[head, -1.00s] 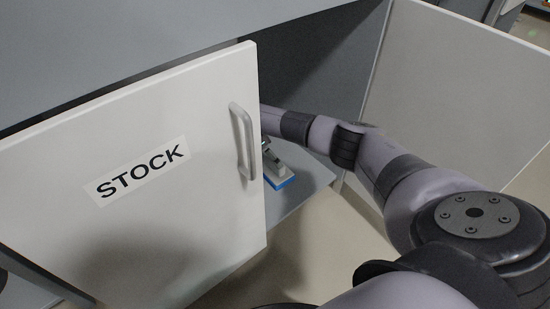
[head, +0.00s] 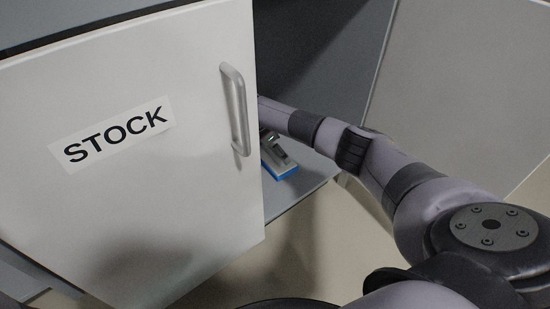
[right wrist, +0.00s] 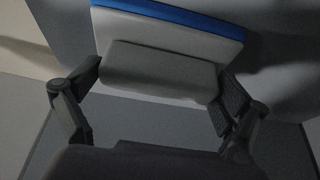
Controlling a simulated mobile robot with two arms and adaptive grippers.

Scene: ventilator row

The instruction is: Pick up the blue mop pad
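The blue mop pad (head: 281,167) is a flat blue layer under a pale plate with a grey raised block on top. In the head view it is just right of the STOCK door's edge, partly hidden, over the grey shelf. It fills the upper middle of the right wrist view (right wrist: 165,70). My right gripper (right wrist: 160,82) has one finger on each side of the grey block, and both appear to touch it. In the head view the door hides much of the gripper. Whether the pad touches the shelf is unclear. My left gripper is not in view.
The white STOCK door (head: 130,190) with its grey handle (head: 235,110) fills the left side and hides part of the shelf (head: 305,190). A pale panel (head: 465,90) stands at the right. Beige floor shows below the shelf.

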